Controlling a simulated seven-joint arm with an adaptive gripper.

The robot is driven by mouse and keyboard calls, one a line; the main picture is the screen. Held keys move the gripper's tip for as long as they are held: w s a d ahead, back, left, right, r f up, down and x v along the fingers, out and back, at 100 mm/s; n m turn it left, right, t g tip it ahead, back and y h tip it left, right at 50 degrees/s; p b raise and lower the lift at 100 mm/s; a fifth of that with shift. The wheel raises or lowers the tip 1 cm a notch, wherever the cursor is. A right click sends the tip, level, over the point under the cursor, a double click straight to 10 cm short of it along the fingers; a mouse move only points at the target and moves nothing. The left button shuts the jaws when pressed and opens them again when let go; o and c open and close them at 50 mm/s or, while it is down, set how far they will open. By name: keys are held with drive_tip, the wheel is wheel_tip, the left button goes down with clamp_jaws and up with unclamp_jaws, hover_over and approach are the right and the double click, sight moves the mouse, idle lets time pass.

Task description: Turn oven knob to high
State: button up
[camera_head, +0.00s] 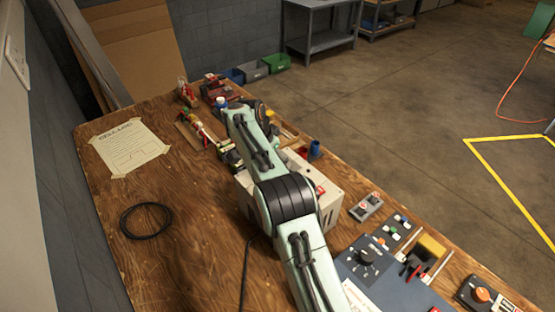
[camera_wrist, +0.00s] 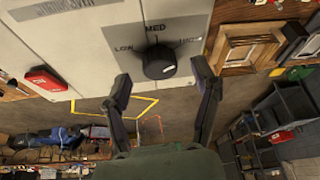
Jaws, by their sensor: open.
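The oven knob (camera_wrist: 159,62) is black and round, on the front of a pale cream oven box (camera_wrist: 95,40) in the wrist view. Labels read LOW at its left, MED above it and what looks like HIGH at its right. A small white mark shows on the knob's lower right; I cannot tell surely which label it points to. My gripper (camera_wrist: 163,84) is open, its two dark fingers apart on either side below the knob, not visibly touching it. In the head view the oven box (camera_head: 329,186) stands partly behind my arm, and its knob is hidden.
A red switch (camera_wrist: 46,81) sits on the box left of the knob. The wooden bench (camera_head: 190,230) holds a taped paper (camera_head: 128,147), a black cable coil (camera_head: 146,220), and a blue panel with a dial (camera_head: 366,257) at right. The bench's left part is mostly clear.

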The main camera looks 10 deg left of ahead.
drive_tip(key=v, duration=1)
drive_tip(key=shift+s+r, duration=0.15)
drive_tip(key=shift+r, duration=0.15)
drive_tip(key=shift+a, duration=0.1)
drive_tip(key=f+n+y, duration=0.1)
drive_tip(key=n, duration=0.3)
drive_tip(key=w+a+f+n+y, duration=0.1)
drive_tip(key=f+n, duration=0.1)
drive_tip(key=n, duration=0.2)
drive_tip(key=w+f+n+t+y, duration=0.1)
drive_tip(key=f+n, duration=0.1)
drive_tip(key=n, duration=0.1)
drive_tip(key=shift+w+a+f+n, duration=0.1)
drive_tip(key=shift+w+a+n, duration=0.05)
drive_tip(key=shift+a+n, duration=0.25)
drive_tip(key=shift+s+d+f+n+y, duration=0.25)
drive_tip(key=shift+s+d+n+y, duration=0.2)
drive_tip(key=shift+d+n+y, duration=0.2)
drive_tip(key=shift+m+g, duration=0.3)
drive_tip(key=shift+m, duration=0.05)
drive_tip(key=d, duration=0.4)
drive_tip(key=shift+d+r, duration=0.25)
drive_tip(key=shift+r, duration=0.15)
drive_tip(key=x, duration=0.6)
drive_tip(key=shift+w+f, duration=0.2)
drive_tip(key=shift+f, duration=0.1)
